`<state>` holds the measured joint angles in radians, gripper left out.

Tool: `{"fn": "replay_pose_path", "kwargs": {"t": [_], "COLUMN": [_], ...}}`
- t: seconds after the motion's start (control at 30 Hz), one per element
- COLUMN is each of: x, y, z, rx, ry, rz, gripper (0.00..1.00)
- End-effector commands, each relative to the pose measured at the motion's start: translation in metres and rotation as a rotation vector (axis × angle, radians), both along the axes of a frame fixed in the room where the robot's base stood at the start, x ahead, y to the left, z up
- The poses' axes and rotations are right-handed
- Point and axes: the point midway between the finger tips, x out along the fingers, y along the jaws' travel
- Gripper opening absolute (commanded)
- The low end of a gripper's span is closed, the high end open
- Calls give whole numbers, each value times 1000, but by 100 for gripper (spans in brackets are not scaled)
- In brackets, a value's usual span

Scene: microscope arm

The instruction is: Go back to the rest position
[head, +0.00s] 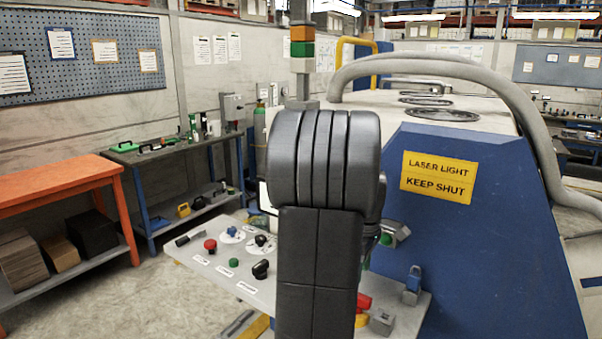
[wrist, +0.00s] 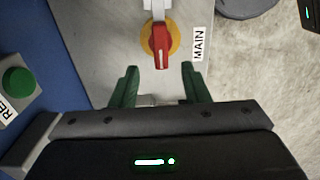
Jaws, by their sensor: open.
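My gripper (wrist: 160,72) shows in the wrist view with two green fingers spread apart. It is open and holds nothing. A red switch handle (wrist: 159,46) on a yellow disc (wrist: 175,40), beside a MAIN label (wrist: 199,44), lies just beyond the fingertips, in line with the gap. I cannot tell how far the tips are from it in depth. In the head view, my dark arm fills the middle and hides my gripper. Part of the red handle (head: 364,302) shows just right of my arm.
The sloped control panel (head: 225,262) carries several knobs and buttons. A blue machine (head: 490,200) with a yellow laser warning sign (head: 437,177) stands at the right. A green button (wrist: 18,82) sits left of my fingers. An orange table (head: 60,178) stands left, with open floor before it.

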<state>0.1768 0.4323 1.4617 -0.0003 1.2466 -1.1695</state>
Motion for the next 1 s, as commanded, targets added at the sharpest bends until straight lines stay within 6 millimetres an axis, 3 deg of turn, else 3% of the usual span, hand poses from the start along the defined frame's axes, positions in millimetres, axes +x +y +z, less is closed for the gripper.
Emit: {"fn": "replay_pose_path", "kwargs": {"t": [0.27, 0.9, 0.97, 1.0], "x": [0, -1, -2, -1], "y": [0, 0, 0, 0], "z": [57, -77, -89, -85], "rx": [-1, 2, 2, 1], "ry": [-5, 7, 6, 1], "rz": [1, -1, -1, -39], "gripper": [42, 42, 42, 42]}}
